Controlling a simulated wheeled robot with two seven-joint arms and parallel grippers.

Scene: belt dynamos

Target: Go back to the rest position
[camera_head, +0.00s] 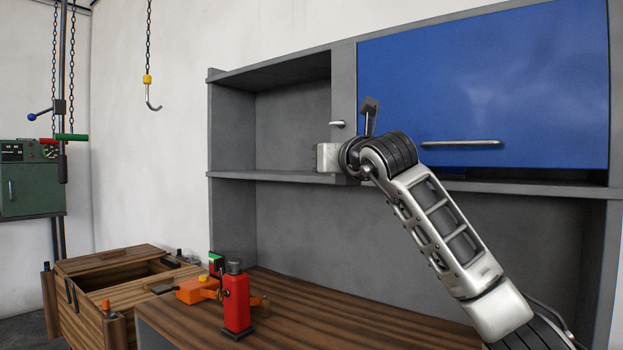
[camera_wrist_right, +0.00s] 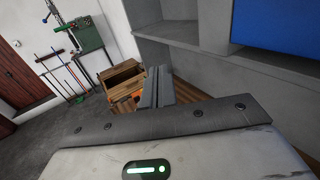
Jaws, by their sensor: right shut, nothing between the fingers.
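My right arm comes in from the right in the head view and reaches up in front of the grey cabinet (camera_head: 232,130). My right gripper (camera_head: 370,104) is raised near the left edge of the blue cabinet door (camera_head: 480,85), and much of it is hidden behind the wrist. In the right wrist view the two dark fingers of my right gripper (camera_wrist_right: 156,86) lie together, with nothing between them. I cannot tell whether the gripper touches the cabinet. My left gripper is in neither view.
A wooden worktop (camera_head: 310,318) holds a red bottle-like object (camera_head: 237,300) and an orange tool (camera_head: 197,290). An open wooden crate (camera_head: 110,262) stands to the left. A chain hook (camera_head: 151,95) hangs by the wall. The cabinet's upper left compartment looks empty.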

